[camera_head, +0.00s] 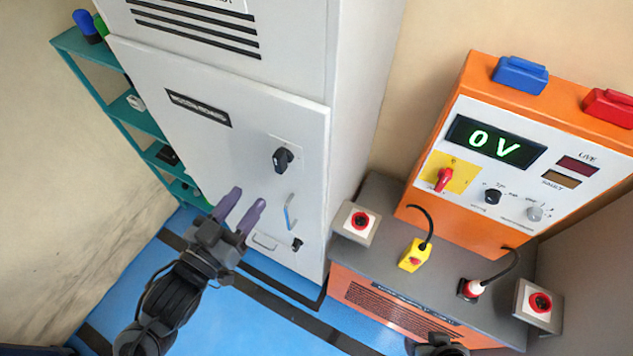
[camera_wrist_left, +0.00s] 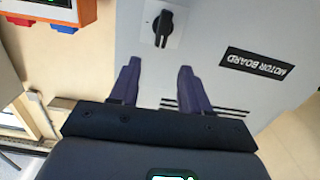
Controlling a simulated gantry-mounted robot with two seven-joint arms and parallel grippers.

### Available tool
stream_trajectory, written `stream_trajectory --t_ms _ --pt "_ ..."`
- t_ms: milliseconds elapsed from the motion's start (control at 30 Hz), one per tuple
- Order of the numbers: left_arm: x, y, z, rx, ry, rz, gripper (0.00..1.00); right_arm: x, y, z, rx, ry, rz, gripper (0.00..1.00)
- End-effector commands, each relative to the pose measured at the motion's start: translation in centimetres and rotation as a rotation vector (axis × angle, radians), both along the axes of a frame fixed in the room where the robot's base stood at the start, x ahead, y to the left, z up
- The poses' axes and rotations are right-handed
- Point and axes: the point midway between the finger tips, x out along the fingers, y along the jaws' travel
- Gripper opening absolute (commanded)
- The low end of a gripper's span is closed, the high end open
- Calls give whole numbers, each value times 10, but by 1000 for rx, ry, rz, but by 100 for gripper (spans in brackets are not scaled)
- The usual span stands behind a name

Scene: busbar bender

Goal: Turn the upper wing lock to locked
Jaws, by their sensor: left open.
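The grey cabinet door (camera_head: 220,135) carries a black turn knob (camera_head: 283,160) on a pale square plate; the knob also shows in the left wrist view (camera_wrist_left: 163,25), its grip running roughly up and down there. Lower on the door is a small black wing-shaped lock (camera_head: 297,244), too small to read its setting. I cannot tell for sure which is the upper wing lock. My left gripper (camera_head: 249,200) is open and empty in front of the door, below and left of the knob, touching nothing visible. In the wrist view the gripper (camera_wrist_left: 159,66) has its fingers either side of a gap below the knob.
A blue-grey handle (camera_head: 290,212) stands between knob and lower lock. To the right, an orange test unit (camera_head: 470,85) reading 0 V stands on a grey bench (camera_head: 385,205) with a red-button box (camera_head: 360,220). Teal shelves (camera_head: 135,115) are left. Blue floor is open below.

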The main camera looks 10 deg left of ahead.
Motion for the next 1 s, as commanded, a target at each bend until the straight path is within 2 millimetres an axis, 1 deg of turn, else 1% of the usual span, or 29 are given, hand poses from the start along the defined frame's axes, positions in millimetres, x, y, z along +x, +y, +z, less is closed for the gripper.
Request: stream_trajectory --t_ms 33,100,267,467,567,633,800,1000 --pt "2 0 -6 12 -10 -4 47 1 0 -9 0 -3 0 62" --pt "3 1 -7 22 -20 -8 47 1 0 -13 1 -4 0 62" --pt "8 0 -7 29 -32 -10 47 4 0 -17 1 -10 0 62" --pt "21 -4 -7 29 -35 -8 47 4 -1 -22 -3 -12 2 62" --pt "32 -7 -7 29 -34 -8 47 4 -2 -27 -7 -11 4 62" --pt "43 -11 -3 27 -32 -8 47 3 -3 -21 -10 -9 5 62" --pt "71 -19 -3 28 -32 -7 47 2 -3 -14 -10 -9 5 62" --pt "95 -27 -5 28 -31 -8 47 2 -2 -9 -9 -7 5 62"
